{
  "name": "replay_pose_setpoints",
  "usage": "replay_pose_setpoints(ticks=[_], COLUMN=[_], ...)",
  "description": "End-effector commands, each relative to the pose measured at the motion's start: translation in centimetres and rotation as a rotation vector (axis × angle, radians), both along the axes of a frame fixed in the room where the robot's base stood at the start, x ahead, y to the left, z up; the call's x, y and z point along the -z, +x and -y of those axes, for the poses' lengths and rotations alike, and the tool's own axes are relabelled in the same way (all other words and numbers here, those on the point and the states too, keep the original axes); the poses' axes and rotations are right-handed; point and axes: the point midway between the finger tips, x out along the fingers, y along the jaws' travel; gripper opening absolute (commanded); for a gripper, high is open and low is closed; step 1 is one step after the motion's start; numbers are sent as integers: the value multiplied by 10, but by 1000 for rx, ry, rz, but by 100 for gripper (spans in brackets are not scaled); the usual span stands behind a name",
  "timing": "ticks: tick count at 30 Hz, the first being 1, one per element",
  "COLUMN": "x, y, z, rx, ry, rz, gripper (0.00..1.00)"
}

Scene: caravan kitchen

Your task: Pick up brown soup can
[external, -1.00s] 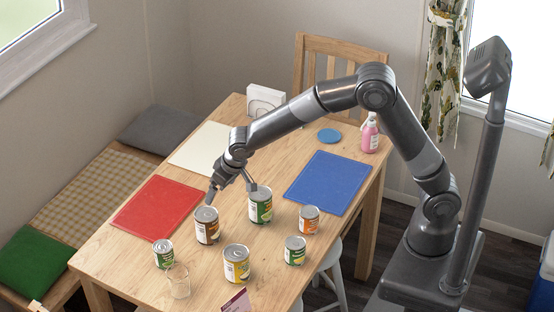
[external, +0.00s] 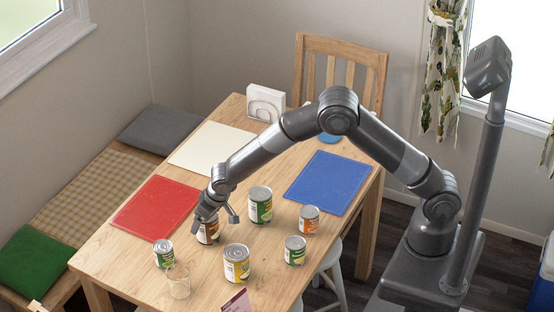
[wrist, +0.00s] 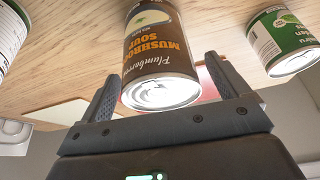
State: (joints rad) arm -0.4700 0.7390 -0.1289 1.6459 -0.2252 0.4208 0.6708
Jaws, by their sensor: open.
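The brown soup can (external: 209,233) stands upright on the wooden table, partly hidden by my gripper in the external view. In the wrist view the brown can (wrist: 158,62) shows the words "Mushroom Soup", and its silver lid end faces my gripper. My gripper (external: 217,216) is open at the can, with its fingers spread. In the wrist view the two fingers (wrist: 160,83) stand on either side of the can's lid end. I cannot tell whether either finger touches the can.
A tall green can (external: 260,205) stands close on the right. A yellow-labelled can (external: 237,264), a small green can (external: 163,255) and a glass (external: 178,282) stand in front. A red mat (external: 155,208) lies flat to the left.

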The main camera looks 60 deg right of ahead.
Motion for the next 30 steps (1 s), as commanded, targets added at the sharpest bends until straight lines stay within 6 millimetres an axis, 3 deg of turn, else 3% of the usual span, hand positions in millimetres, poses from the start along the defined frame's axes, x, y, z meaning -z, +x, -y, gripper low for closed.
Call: replay_pose_setpoints(ticks=[6,13,30], x=[18,19,18], y=[8,8,8], z=[1,0,0], rx=[0,0,0], ry=[1,1,1], rz=[1,1,1], gripper=[93,93,46])
